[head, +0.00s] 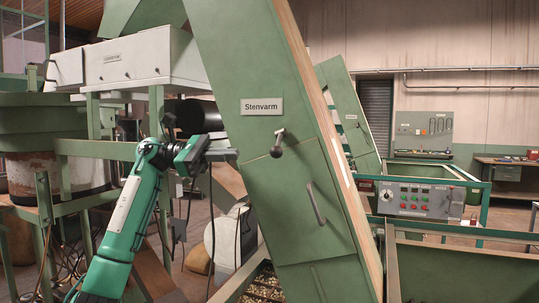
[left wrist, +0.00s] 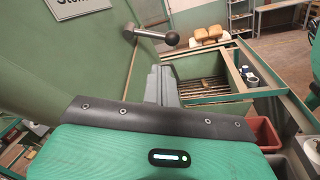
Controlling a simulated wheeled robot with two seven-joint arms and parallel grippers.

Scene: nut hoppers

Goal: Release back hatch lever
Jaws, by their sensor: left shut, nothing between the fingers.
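The hatch lever (head: 280,142) is a short metal arm with a dark ball knob, set on the green slanted housing marked "Stenvarm". It sits at the top edge of the hatch panel (head: 275,215), which carries a bar handle (head: 316,203). In the left wrist view the lever (left wrist: 154,35) points right, with its knob at the right end. My left gripper (head: 232,155) is shut and empty, to the left of the lever and apart from it. In the left wrist view its grey fingers (left wrist: 158,85) lie below the lever. My right gripper is out of view.
A control panel (head: 418,198) with buttons stands to the right of the housing. A white cabinet (head: 130,58) and green frame posts crowd the left. Green hoppers (head: 465,270) stand at the lower right. The wrist view shows a grated bin (left wrist: 210,88).

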